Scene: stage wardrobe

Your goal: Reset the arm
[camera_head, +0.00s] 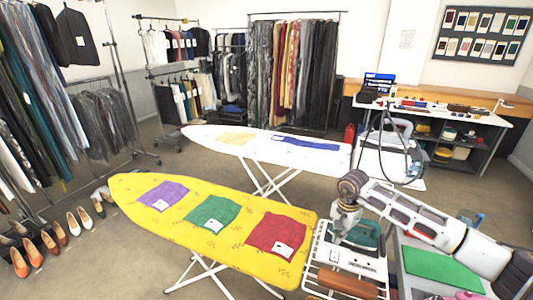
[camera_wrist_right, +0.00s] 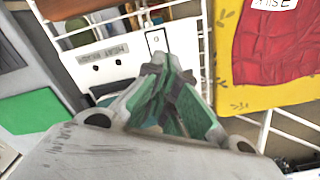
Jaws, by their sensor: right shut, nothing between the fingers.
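My right arm comes in from the right in the head view, and its gripper (camera_head: 345,216) points down at the end of the yellow ironing board's wire rack. The gripper is shut and empty; its closed fingers show in the wrist view (camera_wrist_right: 166,80). A teal-green iron (camera_head: 364,236) stands on the rack just below and beside the gripper. In the wrist view green shows behind and between the finger links, and I cannot tell whether the fingers touch the iron. My left gripper is not in view.
The yellow ironing board (camera_head: 130,190) carries purple (camera_head: 163,196), green (camera_head: 211,214) and red (camera_head: 275,232) cloths. A white ironing board (camera_head: 205,133) stands behind. A green sheet (camera_head: 440,270) lies on a grey surface at right. Clothes racks line the left and back.

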